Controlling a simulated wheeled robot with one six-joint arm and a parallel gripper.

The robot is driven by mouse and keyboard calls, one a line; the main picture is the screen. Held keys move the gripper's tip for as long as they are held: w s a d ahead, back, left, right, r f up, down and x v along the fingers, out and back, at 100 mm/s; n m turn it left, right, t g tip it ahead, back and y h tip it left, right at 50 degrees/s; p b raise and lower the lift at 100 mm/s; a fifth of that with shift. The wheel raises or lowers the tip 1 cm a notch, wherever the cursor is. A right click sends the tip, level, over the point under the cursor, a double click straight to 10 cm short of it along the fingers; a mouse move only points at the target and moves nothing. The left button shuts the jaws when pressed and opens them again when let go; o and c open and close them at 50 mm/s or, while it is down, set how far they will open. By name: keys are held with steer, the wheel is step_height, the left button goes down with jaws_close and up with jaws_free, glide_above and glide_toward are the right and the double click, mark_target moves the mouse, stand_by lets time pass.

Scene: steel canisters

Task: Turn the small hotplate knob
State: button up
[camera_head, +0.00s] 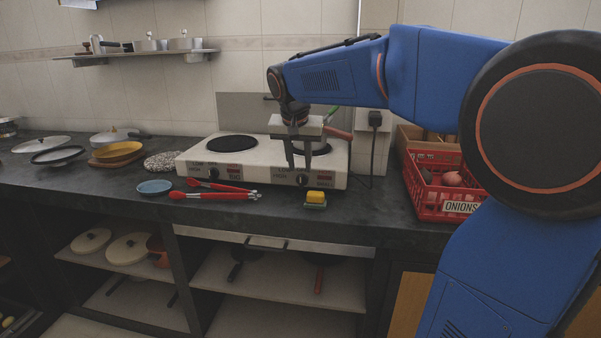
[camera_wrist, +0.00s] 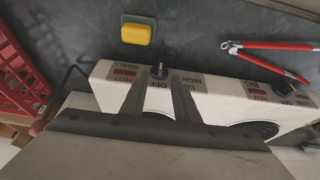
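The white two-burner hotplate (camera_head: 262,172) stands on the dark counter. Its small-burner knob (camera_head: 302,180) is a dark round knob on the right of the front panel. In the wrist view this knob (camera_wrist: 159,70) sits by the SMALL label, with OFF and HIGH printed near it. My gripper (camera_head: 299,165) points down at the front of the right burner, its fingertips just above the knob. In the wrist view my gripper (camera_wrist: 158,79) is open, with the knob between the fingertip lines and gaps on both sides. The small burner plate (camera_head: 318,150) is partly hidden by my gripper.
A yellow-and-green sponge (camera_head: 316,197) lies in front of the knob. Red-handled tongs (camera_head: 212,194) and a blue dish (camera_head: 154,187) lie left. The big-burner knob (camera_head: 214,174) is on the left panel. A red onion crate (camera_head: 425,201) stands right.

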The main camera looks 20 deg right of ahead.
mark_target(301, 176)
steer(key=shift+x, duration=1.95)
jaws_close()
